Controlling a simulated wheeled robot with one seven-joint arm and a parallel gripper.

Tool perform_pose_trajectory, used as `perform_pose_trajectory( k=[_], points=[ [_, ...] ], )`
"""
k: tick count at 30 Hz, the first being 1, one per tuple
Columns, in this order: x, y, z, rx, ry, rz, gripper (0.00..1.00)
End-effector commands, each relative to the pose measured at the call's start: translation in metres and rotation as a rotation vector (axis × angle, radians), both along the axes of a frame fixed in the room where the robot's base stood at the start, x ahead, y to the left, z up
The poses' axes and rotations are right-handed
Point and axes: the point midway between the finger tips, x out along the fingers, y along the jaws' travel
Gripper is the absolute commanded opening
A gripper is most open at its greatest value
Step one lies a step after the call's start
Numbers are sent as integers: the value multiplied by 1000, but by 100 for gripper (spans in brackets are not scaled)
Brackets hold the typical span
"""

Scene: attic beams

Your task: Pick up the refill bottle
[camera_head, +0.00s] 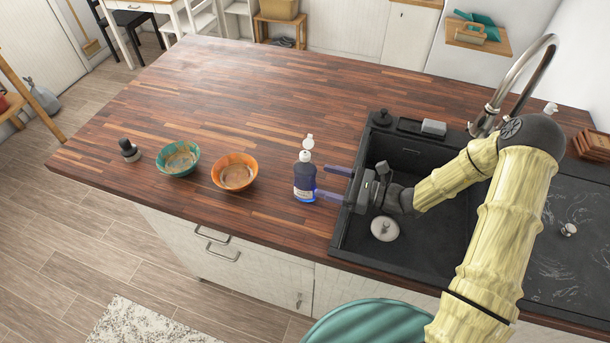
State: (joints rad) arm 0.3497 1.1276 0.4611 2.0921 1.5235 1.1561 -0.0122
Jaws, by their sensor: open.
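The refill bottle (305,182) is dark blue with a white label and a white flip cap that stands open. It stands upright on the wooden counter, just left of the sink. My gripper (326,182) reaches in from the right, over the sink's left edge. Its two dark fingers are apart and point left toward the bottle. The nearer fingertip is at or very close to the bottle's lower right side; I cannot tell if it touches. The farther finger is behind and right of the bottle.
An orange bowl (235,178) and a green bowl (178,160) stand left of the bottle, with a small dark-handled brush (129,152) beyond. The black sink (435,240) with a round drain lies under my arm. A faucet (520,75) rises behind. The counter's back middle is clear.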

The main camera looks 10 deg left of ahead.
Motion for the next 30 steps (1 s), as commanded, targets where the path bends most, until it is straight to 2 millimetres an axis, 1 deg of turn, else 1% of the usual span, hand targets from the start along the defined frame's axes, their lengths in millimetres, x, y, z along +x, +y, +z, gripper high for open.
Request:
perform_pose_trajectory(
  k=[1, 3, 6, 9, 17, 20, 25, 27, 30],
  points=[
    [0, 10, 3, 1, 2, 5, 64],
    [1, 21, 3, 1, 1, 3, 64],
    [2, 31, 1, 1, 1, 1, 64],
    [2, 34, 0, 0, 1, 0, 64],
    [2, 35, 0, 0, 0, 2, 64],
    [2, 41, 3, 0, 1, 3, 64],
    [1, 65, 7, 0, 2, 5, 64],
    [3, 75, 6, 0, 1, 3, 64],
    [4, 84, 5, 0, 1, 1, 64]
  ],
)
